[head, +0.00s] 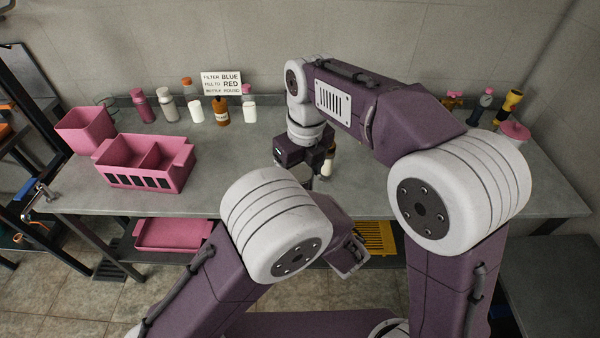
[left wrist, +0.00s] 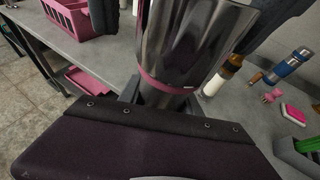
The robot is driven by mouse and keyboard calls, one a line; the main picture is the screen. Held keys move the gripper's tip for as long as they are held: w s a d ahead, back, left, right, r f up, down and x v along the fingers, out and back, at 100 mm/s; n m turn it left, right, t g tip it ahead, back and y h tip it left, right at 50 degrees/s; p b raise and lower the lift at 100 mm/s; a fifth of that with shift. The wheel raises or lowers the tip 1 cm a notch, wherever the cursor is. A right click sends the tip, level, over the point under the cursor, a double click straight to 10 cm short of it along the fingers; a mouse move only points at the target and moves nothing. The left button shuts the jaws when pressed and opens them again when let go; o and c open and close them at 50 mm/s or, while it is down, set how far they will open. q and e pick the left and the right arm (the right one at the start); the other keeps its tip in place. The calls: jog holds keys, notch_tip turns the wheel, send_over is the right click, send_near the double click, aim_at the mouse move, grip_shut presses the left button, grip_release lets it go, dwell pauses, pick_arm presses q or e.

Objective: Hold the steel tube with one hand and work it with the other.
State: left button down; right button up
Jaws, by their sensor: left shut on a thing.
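The steel tube (left wrist: 180,40) is large and shiny with a pink band near its lower end in the left wrist view. My left gripper (left wrist: 162,98) is shut around that lower end; its fingertips are partly hidden by the tube and my own wrist. In the head view the left gripper and most of the tube are hidden behind my left arm's white joint. My right gripper (head: 318,165) points down over the middle of the bench, close to where the tube is. Its fingers are dark and small there, so I cannot tell whether they touch the tube.
A pink divided bin (head: 117,178) and a pink tub (head: 85,130) stand at the left of the bench (head: 215,180). Several bottles and a sign (head: 221,84) line the back. A yellow tray (head: 376,238) lies below.

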jog(key=shift+r, duration=2.25)
jog(key=shift+c, duration=0.4)
